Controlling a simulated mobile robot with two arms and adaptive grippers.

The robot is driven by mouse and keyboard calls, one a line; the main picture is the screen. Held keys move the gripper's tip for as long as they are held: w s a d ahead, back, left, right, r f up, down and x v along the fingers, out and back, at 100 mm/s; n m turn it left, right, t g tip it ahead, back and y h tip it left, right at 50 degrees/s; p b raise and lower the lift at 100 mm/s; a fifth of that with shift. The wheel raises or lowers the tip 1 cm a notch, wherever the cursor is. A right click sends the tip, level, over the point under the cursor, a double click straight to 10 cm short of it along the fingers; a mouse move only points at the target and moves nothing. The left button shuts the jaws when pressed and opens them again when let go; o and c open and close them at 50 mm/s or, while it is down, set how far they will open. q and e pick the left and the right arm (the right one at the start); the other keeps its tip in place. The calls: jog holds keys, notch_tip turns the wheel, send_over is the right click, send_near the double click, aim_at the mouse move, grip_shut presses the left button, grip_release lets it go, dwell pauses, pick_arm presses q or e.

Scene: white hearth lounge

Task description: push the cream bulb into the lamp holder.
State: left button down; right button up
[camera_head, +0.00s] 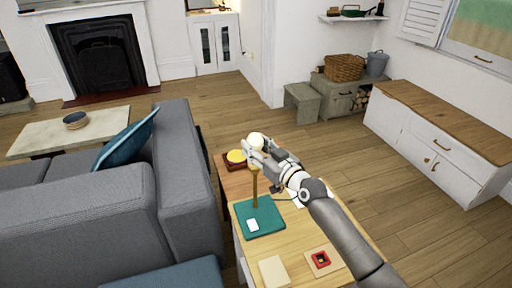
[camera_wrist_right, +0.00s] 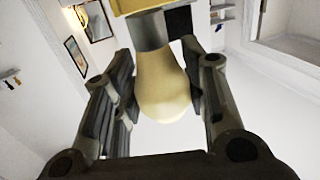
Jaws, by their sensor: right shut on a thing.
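The cream bulb (camera_head: 257,140) is between the fingers of my right gripper (camera_head: 254,150), over the top of the lamp post. In the right wrist view the bulb (camera_wrist_right: 163,85) is held at its rounded body, and its grey base meets the yellow lamp holder (camera_wrist_right: 135,5). I cannot tell how deep the base sits in the holder. The lamp has a brass post (camera_head: 254,188) standing on a teal base (camera_head: 266,224) with a white patch. The gripper hides much of the holder in the head view. My left gripper is not in view.
A brown tray (camera_head: 228,163) with a yellow round thing (camera_head: 236,156) is beside the lamp at the back. A grey sofa (camera_head: 185,190) stands close on the left.

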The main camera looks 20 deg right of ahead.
jog(key=shift+f+b, duration=0.75)
jog(key=shift+f, duration=0.15)
jog(key=o, duration=1.1)
jog(key=shift+s, duration=0.15)
jog(key=shift+p+v, duration=1.15)
jog(key=shift+v, duration=2.2)
jog(key=shift+r, duration=0.1)
